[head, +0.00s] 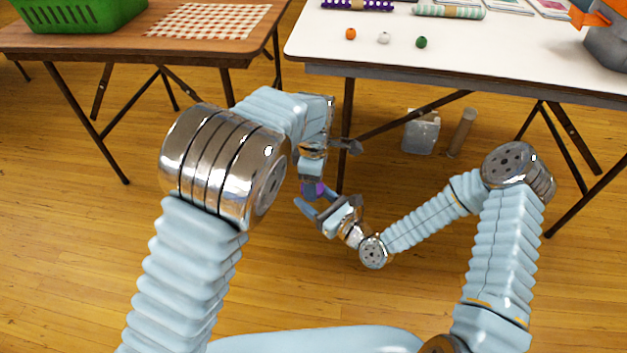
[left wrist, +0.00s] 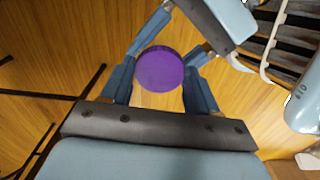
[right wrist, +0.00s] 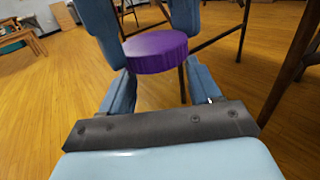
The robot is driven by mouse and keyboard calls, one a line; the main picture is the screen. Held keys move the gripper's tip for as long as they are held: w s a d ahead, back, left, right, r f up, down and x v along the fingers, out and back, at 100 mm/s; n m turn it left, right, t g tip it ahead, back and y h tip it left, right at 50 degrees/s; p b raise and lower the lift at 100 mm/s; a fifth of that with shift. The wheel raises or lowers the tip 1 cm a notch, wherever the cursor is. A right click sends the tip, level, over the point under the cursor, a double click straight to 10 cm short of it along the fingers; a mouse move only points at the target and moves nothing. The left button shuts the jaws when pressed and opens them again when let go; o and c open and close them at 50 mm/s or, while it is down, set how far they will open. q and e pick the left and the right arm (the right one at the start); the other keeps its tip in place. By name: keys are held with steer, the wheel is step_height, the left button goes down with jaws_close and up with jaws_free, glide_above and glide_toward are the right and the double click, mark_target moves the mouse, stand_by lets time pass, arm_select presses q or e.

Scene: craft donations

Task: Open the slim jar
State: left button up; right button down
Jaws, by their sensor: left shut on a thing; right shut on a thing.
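A round purple lid (left wrist: 160,69) with a ridged edge shows between my grippers; it also shows in the right wrist view (right wrist: 157,52) and as a small purple patch in the head view (head: 313,189). My left gripper (head: 312,182) comes from above and is shut on the lid. My right gripper (head: 308,202) comes in from the side, just below it, and is shut on the slim jar. The jar's body under the lid cannot be made out clearly. Both grippers are in front of the tables, over the open floor.
A white table (head: 450,45) bears orange, white and green beads and paper rolls. A brown table (head: 100,38) at left holds a green basket (head: 80,15) and a checked cloth (head: 210,20). A clear bin (head: 421,132) and a tube (head: 461,132) stand under the white table.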

arm_select(q)
steer(key=shift+s+d+r, duration=0.1)
steer(key=shift+d+r, duration=0.05)
steer(key=shift+d, duration=0.05)
steer(key=shift+r, duration=0.45)
steer(key=shift+a+r, duration=0.15)
steer(key=shift+r, duration=0.35)
